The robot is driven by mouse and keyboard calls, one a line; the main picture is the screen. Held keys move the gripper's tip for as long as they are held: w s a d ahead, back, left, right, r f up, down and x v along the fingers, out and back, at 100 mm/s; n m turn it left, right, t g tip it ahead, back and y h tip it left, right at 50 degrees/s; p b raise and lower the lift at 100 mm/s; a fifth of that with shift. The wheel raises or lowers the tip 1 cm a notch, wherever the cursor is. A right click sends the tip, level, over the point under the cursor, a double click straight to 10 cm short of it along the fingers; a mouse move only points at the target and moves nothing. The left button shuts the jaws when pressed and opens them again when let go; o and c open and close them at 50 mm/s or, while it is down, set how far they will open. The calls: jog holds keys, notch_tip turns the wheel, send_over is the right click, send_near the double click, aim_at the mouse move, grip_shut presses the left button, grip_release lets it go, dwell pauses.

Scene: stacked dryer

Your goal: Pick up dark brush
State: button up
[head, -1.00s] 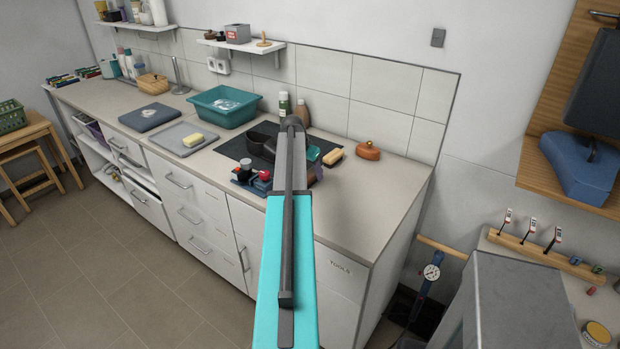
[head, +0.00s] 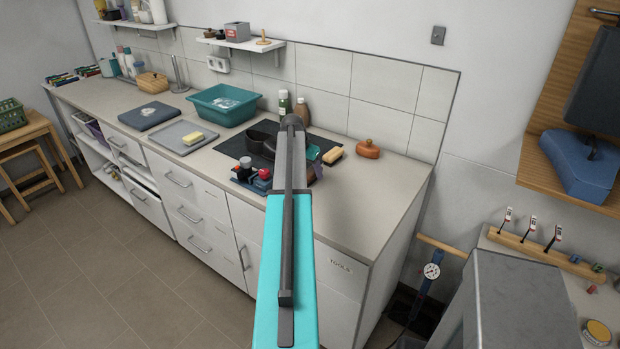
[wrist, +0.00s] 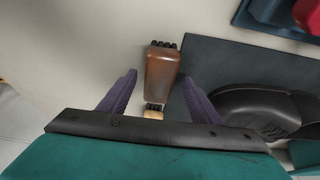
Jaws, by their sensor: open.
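A brown wooden brush with dark bristles (wrist: 162,74) shows in the wrist view, lying at the edge of a dark mat. My gripper (wrist: 160,78) is open, with one purple finger on each side of the brush. Gaps show between the brush and both fingers. A small light wooden piece with dark bristles (wrist: 153,112) shows below it, partly hidden by my gripper's dark bar.
Black shoes (wrist: 255,106) stand right of the gripper on the mat (head: 236,147). A blue tray with red- and grey-topped jars (head: 250,178) is close by. A light brush (head: 332,155) and an orange-brown knobbed brush (head: 367,149) lie to the right. The right counter end is clear.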

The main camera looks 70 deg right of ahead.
aim_at(312, 169)
dwell(0.4)
jog(key=c, duration=1.2)
jog(key=shift+r+b, duration=0.85)
jog(key=shift+r, duration=1)
jog(key=s+a+b, duration=0.1)
jog(key=s+a, duration=0.1)
jog(key=a, duration=0.2)
jog(key=s+a+r+b, duration=0.1)
jog(key=s+a+b, duration=0.1)
jog(key=a, duration=0.3)
jog(key=s+a+b, duration=0.1)
jog(key=s+a, duration=0.3)
jog(key=shift+s+a+r+b, duration=0.1)
jog(key=shift+a+r+b, duration=0.2)
jog(key=shift+a+r, duration=0.1)
